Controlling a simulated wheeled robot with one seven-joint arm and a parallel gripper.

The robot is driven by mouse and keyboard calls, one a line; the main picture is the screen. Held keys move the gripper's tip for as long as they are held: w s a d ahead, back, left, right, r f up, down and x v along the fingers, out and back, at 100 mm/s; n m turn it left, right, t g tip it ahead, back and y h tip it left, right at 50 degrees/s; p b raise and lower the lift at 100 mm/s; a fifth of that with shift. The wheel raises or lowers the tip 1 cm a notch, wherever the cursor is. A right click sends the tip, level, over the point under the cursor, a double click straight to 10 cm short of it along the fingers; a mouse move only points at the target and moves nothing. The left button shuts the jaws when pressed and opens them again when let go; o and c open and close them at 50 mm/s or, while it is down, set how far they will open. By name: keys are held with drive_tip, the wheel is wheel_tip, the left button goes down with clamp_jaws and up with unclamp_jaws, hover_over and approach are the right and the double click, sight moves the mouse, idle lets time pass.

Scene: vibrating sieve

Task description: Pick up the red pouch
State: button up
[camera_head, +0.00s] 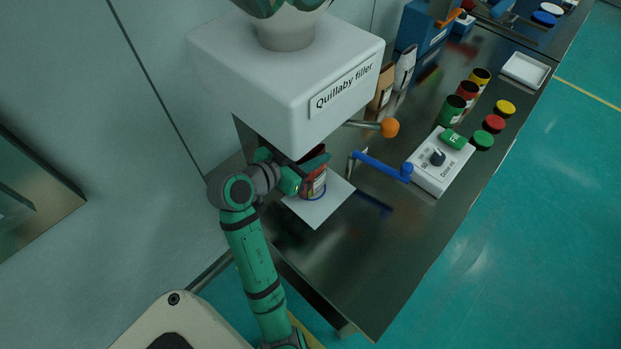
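The red pouch (318,187), dark red with a pale label, stands upright on a white square plate (318,212) under the body of the Quillaby filler (300,85). A blue line curves around its base. My gripper (306,173) reaches in from the left, at the pouch's upper part. A green finger lies across the pouch's top in this view. The other finger is partly hidden, so I cannot tell whether the fingers touch or grip the pouch.
An orange-knobbed lever (389,127) sticks out of the filler, close to the right. Several coloured jars and lids are behind. The front of the steel table (375,265) is clear.

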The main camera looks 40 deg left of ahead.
drive_tip(key=shift+x, duration=1.3)
clamp_jaws()
